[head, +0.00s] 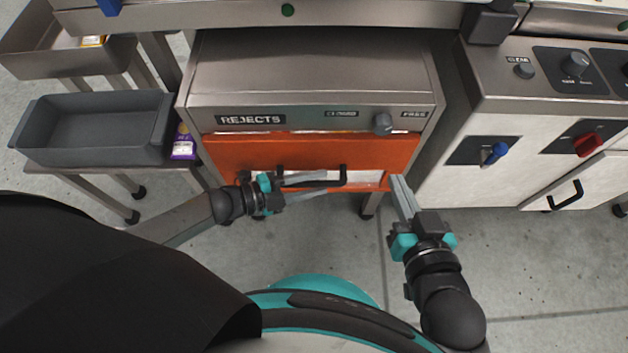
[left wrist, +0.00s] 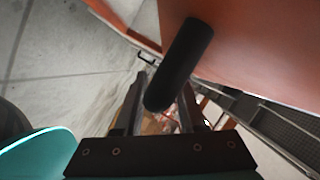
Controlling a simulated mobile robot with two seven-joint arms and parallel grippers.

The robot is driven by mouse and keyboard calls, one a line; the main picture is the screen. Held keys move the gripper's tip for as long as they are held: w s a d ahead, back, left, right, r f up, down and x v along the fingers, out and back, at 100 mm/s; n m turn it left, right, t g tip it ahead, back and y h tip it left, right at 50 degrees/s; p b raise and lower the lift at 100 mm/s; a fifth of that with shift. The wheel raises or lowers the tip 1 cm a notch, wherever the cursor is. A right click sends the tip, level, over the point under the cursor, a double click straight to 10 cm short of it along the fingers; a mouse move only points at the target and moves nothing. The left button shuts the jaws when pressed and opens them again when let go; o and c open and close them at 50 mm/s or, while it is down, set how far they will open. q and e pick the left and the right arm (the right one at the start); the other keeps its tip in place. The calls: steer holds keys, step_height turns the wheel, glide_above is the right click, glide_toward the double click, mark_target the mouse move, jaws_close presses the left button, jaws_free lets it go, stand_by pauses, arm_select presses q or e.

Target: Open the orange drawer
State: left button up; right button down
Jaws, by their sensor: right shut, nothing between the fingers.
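The orange drawer (head: 312,152) is under the grey panel marked REJECTS. No inside of it shows. Its black bar handle (head: 343,178) sits low on the front, over a pale strip. My left gripper (head: 326,183) is open at the handle, and its fingers hide part of the bar. In the left wrist view the black handle (left wrist: 182,62) crosses in front of the spread fingers (left wrist: 163,90), beside the orange front (left wrist: 265,45). I cannot tell whether they touch. My right gripper (head: 397,182) is shut and empty near the drawer's lower right corner.
A grey knob (head: 382,123) sits on the panel above the drawer. At left, a grey bin (head: 95,122) and a purple packet (head: 183,143) sit on a stand. At right is a cabinet with a blue switch (head: 494,153) and a red switch (head: 588,144). The floor in front is clear.

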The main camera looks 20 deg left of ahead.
arm_select(q)
jaws_close()
stand_by(1.1)
